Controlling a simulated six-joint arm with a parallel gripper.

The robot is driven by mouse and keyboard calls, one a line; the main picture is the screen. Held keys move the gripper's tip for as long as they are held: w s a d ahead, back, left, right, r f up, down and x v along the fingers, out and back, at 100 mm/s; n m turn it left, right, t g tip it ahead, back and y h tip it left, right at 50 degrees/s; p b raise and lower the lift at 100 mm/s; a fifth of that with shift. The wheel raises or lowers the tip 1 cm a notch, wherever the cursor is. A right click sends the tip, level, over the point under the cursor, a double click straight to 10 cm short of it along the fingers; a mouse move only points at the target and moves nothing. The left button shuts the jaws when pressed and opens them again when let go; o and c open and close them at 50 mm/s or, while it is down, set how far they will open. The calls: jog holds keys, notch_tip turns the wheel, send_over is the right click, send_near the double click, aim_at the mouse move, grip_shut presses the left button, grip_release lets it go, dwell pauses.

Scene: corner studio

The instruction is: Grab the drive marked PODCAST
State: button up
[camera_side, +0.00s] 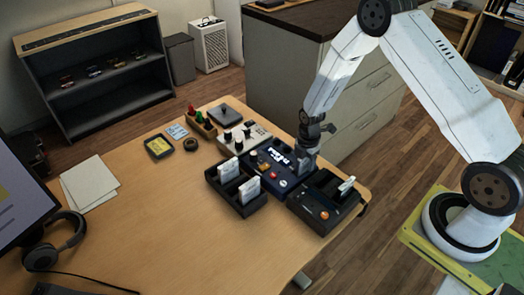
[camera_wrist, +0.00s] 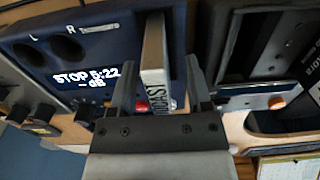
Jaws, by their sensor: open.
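In the wrist view a pale, slim drive (camera_wrist: 153,60) stands between the fingers of my gripper (camera_wrist: 162,85). My gripper is open, a finger on each side of the drive, with gaps showing. In the side view my gripper (camera_side: 307,152) is low over the right end of the recorder (camera_side: 262,160), and hides this drive.
A black rack (camera_side: 238,205) holds two white drives (camera_side: 228,168) (camera_side: 249,189) in front of the recorder. A black box (camera_side: 320,217) with a white drive (camera_side: 347,184) stands to the right. A pale mixer (camera_side: 240,143) is behind. The front table middle is clear.

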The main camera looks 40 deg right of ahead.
jog(key=shift+c, duration=0.2)
grip_shut()
jog(key=shift+r, duration=0.2)
jog(key=shift+r, duration=0.9)
jog(key=s+a+r, duration=0.2)
jog(key=s+r, duration=0.8)
jog(key=s, duration=0.3)
jog(key=shift+s+r, duration=0.4)
